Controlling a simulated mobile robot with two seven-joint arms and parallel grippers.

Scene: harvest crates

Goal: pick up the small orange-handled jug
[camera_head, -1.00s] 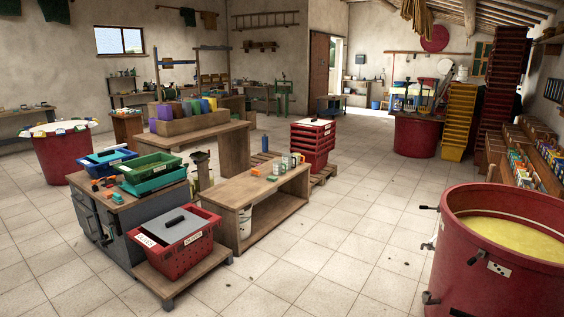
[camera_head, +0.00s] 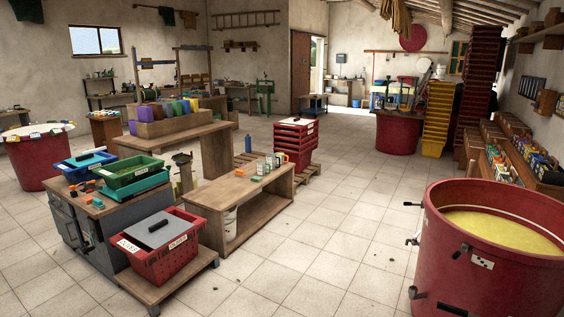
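I cannot clearly make out a small orange-handled jug; things are too small at this distance. Several small pale, mug-like vessels (camera_head: 270,163) stand in a row on the low wooden bench (camera_head: 222,194) in the middle; their handle colours cannot be told. A small orange item (camera_head: 256,178) lies near them on the bench top. Neither of my grippers is in view.
A red crate (camera_head: 160,262) sits on a low wooden platform at front left, beside a grey cabinet (camera_head: 93,222) bearing green and blue trays. A big red tub (camera_head: 470,270) of yellow liquid stands at right. Stacked red crates (camera_head: 295,146) stand behind the bench.

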